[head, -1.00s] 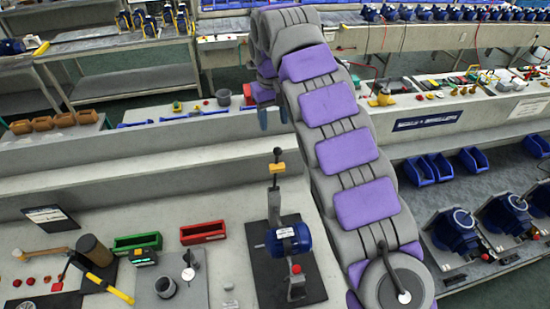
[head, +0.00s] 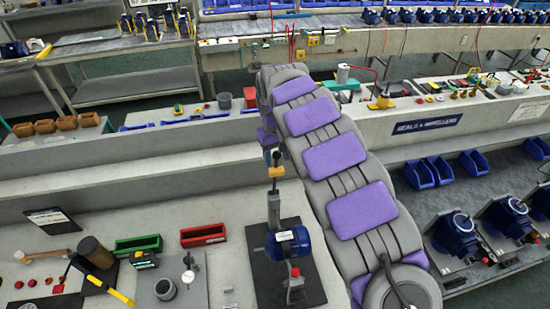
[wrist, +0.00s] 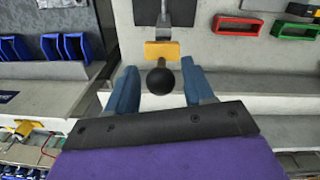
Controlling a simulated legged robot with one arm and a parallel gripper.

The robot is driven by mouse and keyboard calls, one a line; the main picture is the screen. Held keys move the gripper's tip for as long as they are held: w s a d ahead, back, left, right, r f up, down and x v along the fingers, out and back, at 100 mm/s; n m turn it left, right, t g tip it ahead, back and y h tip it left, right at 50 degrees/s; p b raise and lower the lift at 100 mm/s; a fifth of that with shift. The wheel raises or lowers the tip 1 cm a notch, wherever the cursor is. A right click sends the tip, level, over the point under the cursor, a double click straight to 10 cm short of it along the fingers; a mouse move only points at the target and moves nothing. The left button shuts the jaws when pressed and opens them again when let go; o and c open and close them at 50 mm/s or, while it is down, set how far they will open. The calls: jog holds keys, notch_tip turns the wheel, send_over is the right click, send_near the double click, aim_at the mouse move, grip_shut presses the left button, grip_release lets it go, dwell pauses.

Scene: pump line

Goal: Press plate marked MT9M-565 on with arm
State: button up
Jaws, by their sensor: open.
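A press stands on a black base (head: 262,292) on the bench, with an upright lever that has a yellow block (head: 277,171) and a black ball knob (head: 276,156) on top. A blue motor-like body (head: 288,246) with a small white plate (head: 284,236) sits at the press; its marking is too small to read. In the wrist view, the black knob (wrist: 160,80) lies between the two blue fingers of my open gripper (wrist: 158,68), apparently touching neither. The yellow block (wrist: 162,51) shows just beyond the fingertips. In the head view, my gripper (head: 268,138) is just above the knob, partly hidden by my arm.
Green (head: 138,244) and red (head: 203,235) trays lie left of the press. A raised ledge (head: 130,160) runs behind. Blue bins (head: 428,172) and pumps (head: 455,233) stand right of my arm.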

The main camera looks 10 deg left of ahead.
jog(key=shift+d+f, duration=0.2)
jog(key=shift+f, duration=0.8)
jog(key=shift+a+f, duration=0.15)
jog(key=shift+a, duration=0.35)
jog(key=shift+c, duration=1)
jog(key=shift+d, duration=0.25)
jog(key=c, duration=0.5)
grip_shut()
